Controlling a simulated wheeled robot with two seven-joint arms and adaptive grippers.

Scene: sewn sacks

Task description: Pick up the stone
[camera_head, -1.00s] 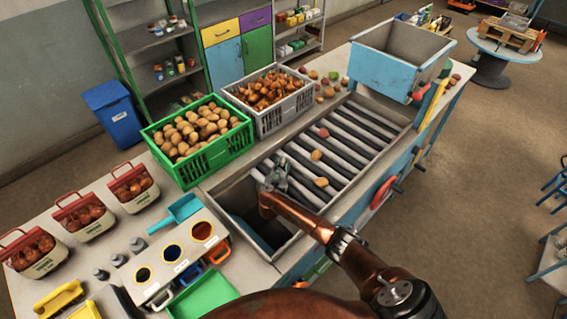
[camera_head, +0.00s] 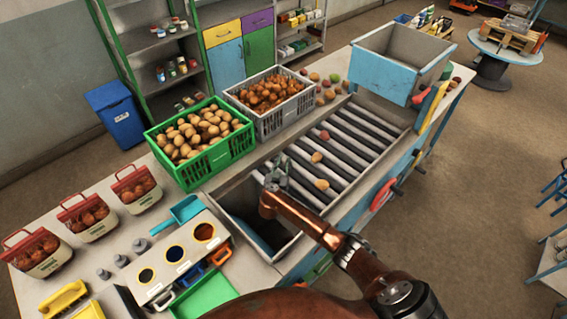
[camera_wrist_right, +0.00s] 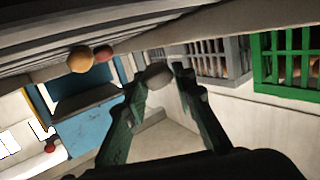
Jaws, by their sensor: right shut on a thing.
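My right gripper (camera_head: 275,177) is over the near end of the roller conveyor, at the edge of the open bin (camera_head: 232,202). In the right wrist view, the right gripper (camera_wrist_right: 157,79) is shut on a grey, rounded stone (camera_wrist_right: 157,74) held between its green fingertips. The stone is too small and hidden to make out clearly in the head view. My left gripper is in neither view.
Rollers (camera_head: 340,146) carry a few potato-like pieces (camera_head: 317,157). A green crate of potatoes (camera_head: 220,158) and a grey crate of onions (camera_head: 278,122) stand alongside. A three-hole box (camera_head: 184,272) stands left of the bin. A blue hopper (camera_head: 384,78) is at the far end.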

